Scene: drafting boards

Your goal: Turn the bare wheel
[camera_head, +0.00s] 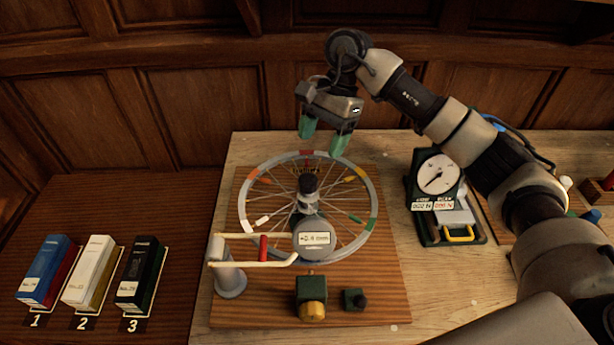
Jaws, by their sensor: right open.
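The bare wheel (372,190) has a grey rim with coloured marks, thin spokes and no tyre. It sits on a brown wooden board (385,290) in the middle of the head view. A dark hub post with a grey round part (313,240) bearing a small display covers part of its near side. My right gripper (325,138) has green fingertips, spread apart and empty. It is at the wheel's far edge, seemingly above the rim; the exact height is hard to tell. My left gripper is not in view.
A pale bracket with a red piece (263,248) reaches over the wheel's near left. A green block with a yellow knob (312,310) and a small dark block (354,299) stand in front. A dial gauge (437,175) is right. Three boxes (90,270) stand left.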

